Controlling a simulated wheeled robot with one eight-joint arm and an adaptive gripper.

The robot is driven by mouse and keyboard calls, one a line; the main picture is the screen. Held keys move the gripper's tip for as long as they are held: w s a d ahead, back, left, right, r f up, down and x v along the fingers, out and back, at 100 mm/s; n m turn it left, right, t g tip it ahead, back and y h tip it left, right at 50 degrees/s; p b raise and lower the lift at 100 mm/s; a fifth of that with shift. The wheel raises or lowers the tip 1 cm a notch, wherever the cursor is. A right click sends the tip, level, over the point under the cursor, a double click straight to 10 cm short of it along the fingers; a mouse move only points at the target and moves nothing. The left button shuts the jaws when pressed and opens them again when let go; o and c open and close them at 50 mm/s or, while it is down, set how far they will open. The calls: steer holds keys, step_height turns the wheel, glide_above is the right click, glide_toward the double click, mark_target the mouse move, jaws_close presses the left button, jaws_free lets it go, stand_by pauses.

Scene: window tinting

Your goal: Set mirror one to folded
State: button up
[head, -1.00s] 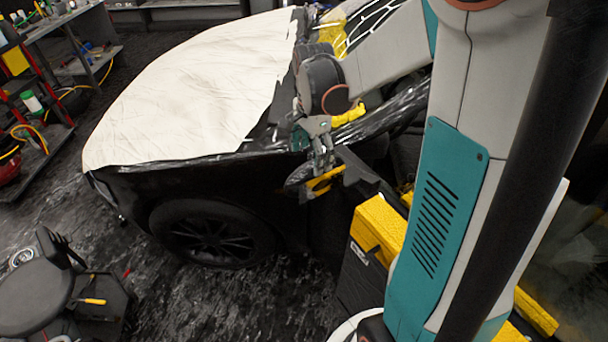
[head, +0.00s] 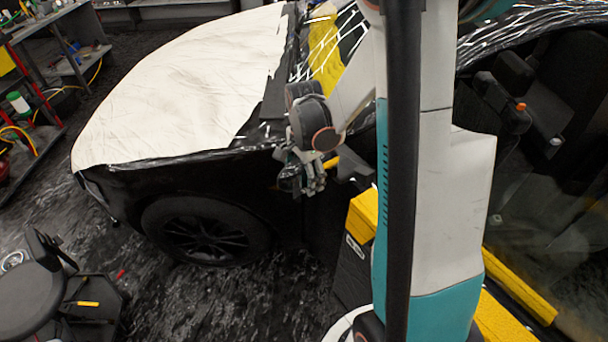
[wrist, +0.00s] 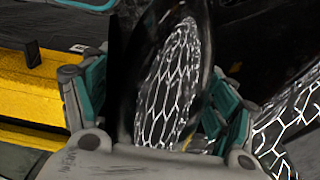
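The side mirror (wrist: 168,85) shows in the wrist view as a dark oval housing, its glass reflecting a bright hexagonal light pattern. My gripper (wrist: 158,78) has its two fingers spread, one on each side of the mirror. I cannot tell whether either finger touches it. In the head view my gripper (head: 314,178) is at the side of the black car, behind the front wheel, and largely covers the mirror there. The mirror's fold angle is hard to judge.
The black car (head: 255,190) has a white cover (head: 185,85) over its hood. A yellow-topped dark case (head: 362,215) stands close below my gripper. A stool (head: 28,295) is at the lower left, and a tool shelf (head: 25,120) at the far left. Dark floor lies between.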

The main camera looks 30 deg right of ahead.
steer(key=c, duration=1.2)
steer(key=shift+s, duration=0.15)
steer(key=shift+s+d+n+b, duration=0.1)
steer(key=shift+s+n+b, duration=0.4)
steer(key=shift+s+n, duration=0.7)
steer(key=s+d+n, duration=0.1)
steer(key=s+n, duration=0.1)
steer(key=n, duration=0.1)
steer(key=s+d+n+b, duration=0.1)
steer(key=s+d+n, duration=0.1)
steer(key=n, duration=0.1)
steer(key=s+d+n+b, duration=0.1)
steer(key=s+n, duration=0.1)
steer(key=s, duration=0.1)
steer(key=shift+s+d+n, duration=0.1)
steer(key=shift+d+n, duration=0.2)
steer(key=shift+n, duration=0.1)
steer(key=shift+c, duration=0.2)
steer(key=shift+s+d+n+b, duration=0.2)
steer(key=shift+s+d+n, duration=0.15)
steer(key=shift+d+n, duration=0.35)
steer(key=shift+s+d+n+b, duration=0.2)
steer(key=shift+s+d+n, duration=0.25)
steer(key=shift+n, duration=0.35)
steer(key=shift+w+d, duration=0.1)
steer(key=o, duration=1.3)
steer(key=shift+r, duration=0.1)
